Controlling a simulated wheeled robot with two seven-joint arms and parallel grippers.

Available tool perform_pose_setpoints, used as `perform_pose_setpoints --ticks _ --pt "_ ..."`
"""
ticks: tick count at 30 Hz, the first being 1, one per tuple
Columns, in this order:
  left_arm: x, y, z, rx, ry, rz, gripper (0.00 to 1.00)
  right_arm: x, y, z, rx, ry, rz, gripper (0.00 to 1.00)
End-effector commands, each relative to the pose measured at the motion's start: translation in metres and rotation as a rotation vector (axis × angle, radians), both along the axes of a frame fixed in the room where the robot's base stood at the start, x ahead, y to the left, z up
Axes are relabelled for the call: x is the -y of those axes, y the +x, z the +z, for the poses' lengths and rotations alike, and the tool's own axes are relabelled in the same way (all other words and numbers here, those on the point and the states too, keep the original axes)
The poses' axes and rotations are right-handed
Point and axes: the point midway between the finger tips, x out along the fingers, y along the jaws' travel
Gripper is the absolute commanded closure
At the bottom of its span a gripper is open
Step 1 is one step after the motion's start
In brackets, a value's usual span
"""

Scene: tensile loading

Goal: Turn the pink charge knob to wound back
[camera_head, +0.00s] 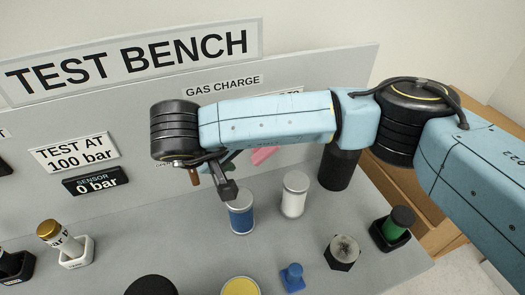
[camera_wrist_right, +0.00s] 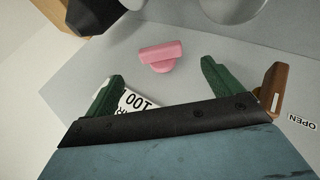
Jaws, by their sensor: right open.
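The pink charge knob (camera_wrist_right: 160,57) shows whole in the right wrist view, a bar-shaped grip on a rounded base on the grey panel. In the head view only part of the knob (camera_head: 264,155) shows below my right forearm. My right gripper (camera_head: 225,176) is open in front of the panel, to the left of the knob there. In the right wrist view the knob lies just beyond the gap between the green fingers (camera_wrist_right: 162,74), with nothing between them. No contact with the knob shows. Its scale marks cannot be read. My left gripper is out of view.
A brown lever (camera_wrist_right: 268,88) stands close beside one finger, near an "OPEN" label (camera_wrist_right: 301,120). Below the gripper, a blue cylinder (camera_head: 240,214) and a white cylinder (camera_head: 294,197) stand on the bench. A dark cylinder (camera_head: 338,168) stands farther right. The sensor display (camera_head: 96,181) reads 0 bar.

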Motion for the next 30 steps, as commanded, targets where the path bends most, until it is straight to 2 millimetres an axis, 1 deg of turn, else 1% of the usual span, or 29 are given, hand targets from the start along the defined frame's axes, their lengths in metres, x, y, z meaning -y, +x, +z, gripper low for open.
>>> perform_pose_setpoints --ticks 1,5,12,15,19,25,30 --pt "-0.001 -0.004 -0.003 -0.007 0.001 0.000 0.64 0.007 0.006 -0.012 -0.007 0.001 -0.008 0.09" --pt "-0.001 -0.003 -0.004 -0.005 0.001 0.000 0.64 0.018 0.021 -0.030 -0.005 -0.002 -0.007 0.09" --pt "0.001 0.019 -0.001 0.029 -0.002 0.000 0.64 0.032 0.040 -0.054 -0.002 0.000 -0.004 0.09" --pt "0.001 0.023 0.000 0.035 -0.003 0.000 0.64 0.034 0.043 -0.058 0.000 -0.001 -0.002 0.09" --pt "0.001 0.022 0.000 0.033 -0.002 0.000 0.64 0.035 0.045 -0.060 0.000 0.000 0.000 0.09" --pt "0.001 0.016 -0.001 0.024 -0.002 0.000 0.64 0.035 0.045 -0.060 0.000 0.000 0.000 0.09" --pt "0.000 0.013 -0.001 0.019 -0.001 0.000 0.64 0.035 0.045 -0.060 0.001 -0.001 0.000 0.31"
